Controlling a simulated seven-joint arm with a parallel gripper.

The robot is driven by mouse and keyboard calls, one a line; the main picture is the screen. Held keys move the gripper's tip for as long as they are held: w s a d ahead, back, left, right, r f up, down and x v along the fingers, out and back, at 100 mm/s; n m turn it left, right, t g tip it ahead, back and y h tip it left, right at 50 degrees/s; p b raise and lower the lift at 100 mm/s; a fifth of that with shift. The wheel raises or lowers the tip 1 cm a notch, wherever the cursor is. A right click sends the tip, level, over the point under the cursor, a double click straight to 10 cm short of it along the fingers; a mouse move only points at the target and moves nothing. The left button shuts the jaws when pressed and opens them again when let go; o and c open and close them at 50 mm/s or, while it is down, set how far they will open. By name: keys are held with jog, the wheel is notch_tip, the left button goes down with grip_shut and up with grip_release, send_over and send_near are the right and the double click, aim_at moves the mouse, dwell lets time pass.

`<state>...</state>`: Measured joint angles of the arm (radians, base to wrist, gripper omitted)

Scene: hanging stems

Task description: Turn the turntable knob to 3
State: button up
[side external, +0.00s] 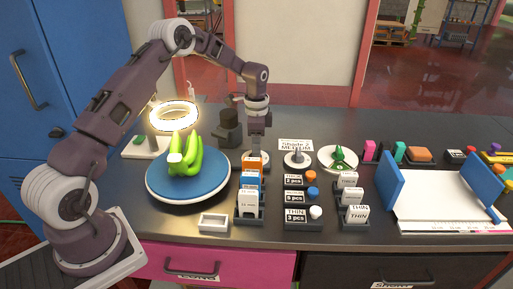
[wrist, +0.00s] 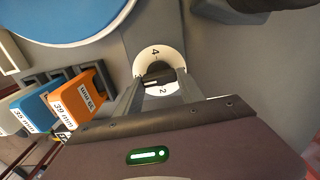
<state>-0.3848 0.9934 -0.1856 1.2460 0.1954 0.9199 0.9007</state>
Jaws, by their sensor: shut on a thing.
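The turntable (side external: 155,190) has a round blue top and carries a green object with curved lobes (side external: 186,157). Its blue edge shows at the upper left of the wrist view (wrist: 70,18). The knob (wrist: 157,70) is dark and sits on a white numbered dial (wrist: 146,56) beside the turntable. The numerals 4 and 2 are readable; other marks are partly hidden by the knob and fingers. My gripper (wrist: 157,84) is shut on the knob, one finger on each side. In the side view, my gripper (side external: 256,148) points down right of the turntable and hides the knob.
Orange and blue size blocks (wrist: 77,112) stand close left of my fingers in the wrist view. A lit ring lamp (side external: 173,115) stands behind the turntable. Labelled holders (side external: 294,181) and a white tray (side external: 214,223) are nearby. Blue upright panels (side external: 390,181) stand at the right.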

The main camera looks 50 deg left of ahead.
jog(key=shift+m, duration=0.3)
jog(key=o, duration=1.4)
jog(key=shift+c, duration=0.2)
jog(key=shift+r, duration=0.1)
notch_tip(320, 180, up, 7)
